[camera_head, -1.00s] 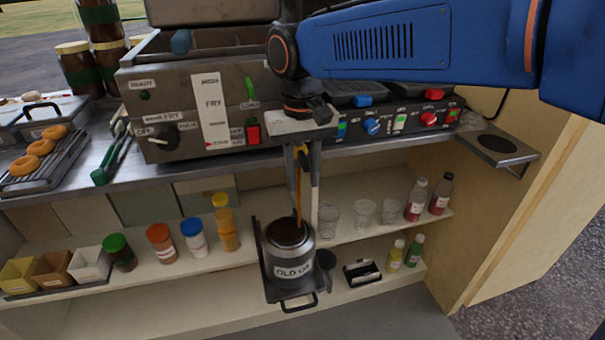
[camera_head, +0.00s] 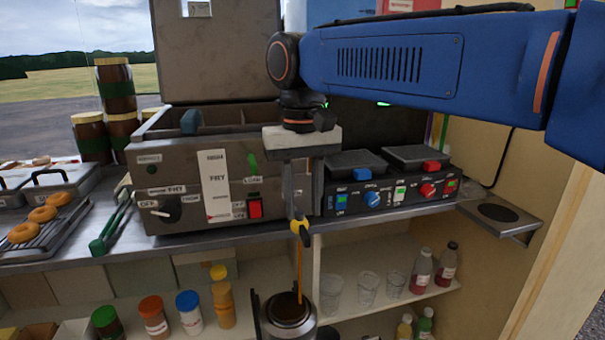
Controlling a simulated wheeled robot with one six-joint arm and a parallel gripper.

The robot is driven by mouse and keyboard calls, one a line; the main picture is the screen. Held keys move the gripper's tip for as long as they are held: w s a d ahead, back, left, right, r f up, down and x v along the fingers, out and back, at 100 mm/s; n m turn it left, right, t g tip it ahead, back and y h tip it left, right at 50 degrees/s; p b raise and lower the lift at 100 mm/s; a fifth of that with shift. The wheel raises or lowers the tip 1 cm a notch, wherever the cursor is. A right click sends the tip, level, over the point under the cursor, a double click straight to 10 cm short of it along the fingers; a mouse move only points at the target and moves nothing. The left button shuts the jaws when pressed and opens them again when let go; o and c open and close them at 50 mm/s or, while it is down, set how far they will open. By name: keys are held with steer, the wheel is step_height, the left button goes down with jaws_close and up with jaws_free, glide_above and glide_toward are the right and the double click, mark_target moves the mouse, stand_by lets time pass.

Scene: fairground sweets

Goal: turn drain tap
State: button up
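The fryer (camera_head: 185,190) stands on the counter, with a dark knob, a red switch and a white label strip on its front. The yellow drain tap handle (camera_head: 301,228) shows at its lower right. A thin amber stream (camera_head: 299,268) falls from the tap into an open metal can (camera_head: 290,323) below, cut by the bottom edge. My gripper (camera_head: 298,215) hangs from above with its grey fingers pointing down, their tips at or just above the handle. Whether they touch it, and how far apart they are, is unclear. The arm and gripper hide the tap's body.
A control box (camera_head: 385,190) with coloured knobs stands right of the fryer. Green tongs (camera_head: 112,225) and a doughnut rack (camera_head: 45,228) lie to the left. The shelf below holds several jars, clear cups (camera_head: 367,289) and bottles (camera_head: 421,266). A bracket shelf (camera_head: 480,222) juts out at right.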

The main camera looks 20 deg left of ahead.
mark_target(303, 230)
step_height(303, 230, up, 6)
stand_by(0.4)
